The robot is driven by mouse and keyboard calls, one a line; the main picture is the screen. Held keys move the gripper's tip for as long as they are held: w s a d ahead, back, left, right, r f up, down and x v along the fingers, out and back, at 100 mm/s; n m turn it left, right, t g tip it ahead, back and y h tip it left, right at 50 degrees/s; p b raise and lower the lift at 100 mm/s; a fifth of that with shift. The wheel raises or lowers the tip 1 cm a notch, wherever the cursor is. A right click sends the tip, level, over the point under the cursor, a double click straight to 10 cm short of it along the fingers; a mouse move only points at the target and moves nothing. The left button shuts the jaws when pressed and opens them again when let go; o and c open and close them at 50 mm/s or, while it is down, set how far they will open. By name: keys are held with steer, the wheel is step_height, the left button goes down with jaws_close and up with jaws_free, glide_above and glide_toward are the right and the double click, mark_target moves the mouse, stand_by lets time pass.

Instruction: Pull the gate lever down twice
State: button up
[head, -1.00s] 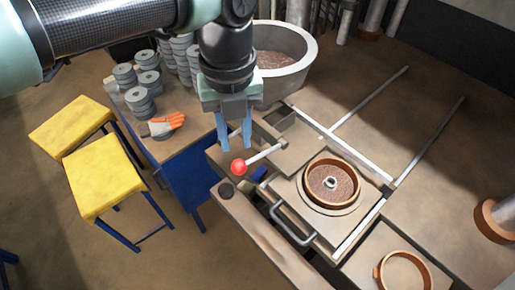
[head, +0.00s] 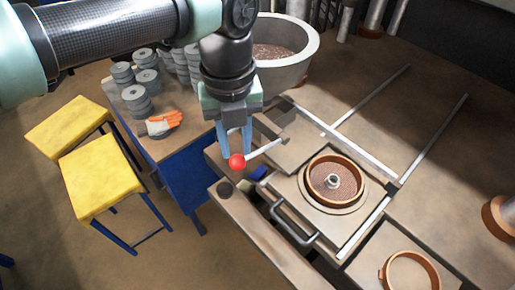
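The gate lever is a pale rod (head: 263,150) with a red ball (head: 237,161) on its left end, fixed on its right to the top of the press bench. It slopes slightly down towards the ball. My gripper (head: 235,154) points down with its two blue fingers apart, one on each side of the ball in the picture. The fingertips reach about level with the ball. I cannot tell whether they touch it. The gate itself cannot be made out.
A mould plate (head: 345,235) with an orange ring (head: 334,181) lies right of the lever, with a grey handle (head: 292,226) in front. A large grey tub (head: 290,72) stands behind my gripper. A blue-legged table (head: 165,150) with disc stacks and a glove is at left, beside yellow stools (head: 100,183).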

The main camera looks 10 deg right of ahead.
mark_target(236, 157)
step_height(236, 157, down, 10)
steer(key=b, duration=0.7)
steer(key=shift+r+b, duration=0.25)
steer(key=shift+b, duration=0.1)
stand_by(0.4)
steer(key=shift+a+r+p, duration=0.1)
steer(key=shift+r+p, duration=1)
steer(key=shift+r, duration=0.65)
steer(key=shift+r+p, duration=2.05)
steer(key=shift+r, duration=1.45)
steer(key=shift+f, duration=0.15)
